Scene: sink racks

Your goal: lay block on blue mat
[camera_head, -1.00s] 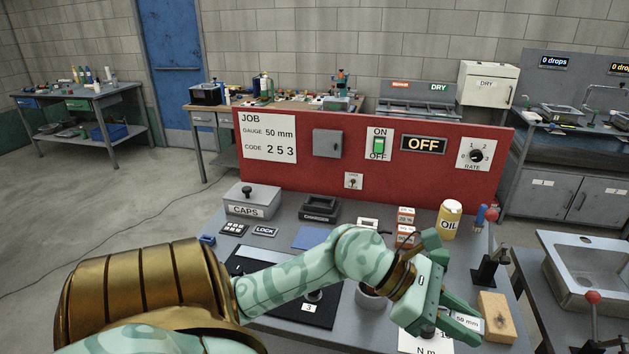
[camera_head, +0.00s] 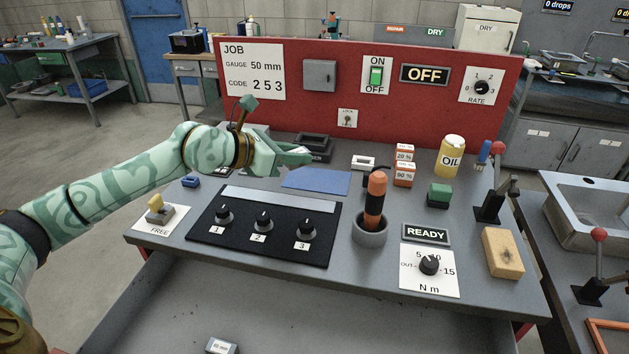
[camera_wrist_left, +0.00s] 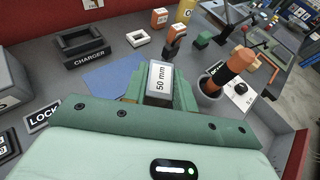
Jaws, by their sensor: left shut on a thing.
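My left gripper (camera_head: 298,156) is above the bench, just behind and left of the blue mat (camera_head: 318,181) in the head view. It is shut on a grey block with a white "50 mm" label (camera_wrist_left: 161,80), which shows between the fingers in the left wrist view. In the head view the fingers mostly hide the block. The blue mat lies flat and bare on the bench and also shows in the left wrist view (camera_wrist_left: 108,84), beside and beyond the held block. My right gripper is out of view.
A charger (camera_head: 313,147) stands behind the mat. A black dial panel (camera_head: 262,250) is in front, and a cup (camera_head: 370,232) with an orange-handled tool stands front right. Another small block (camera_head: 221,346) lies in the open drawer below. The red panel (camera_head: 400,115) closes the back.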

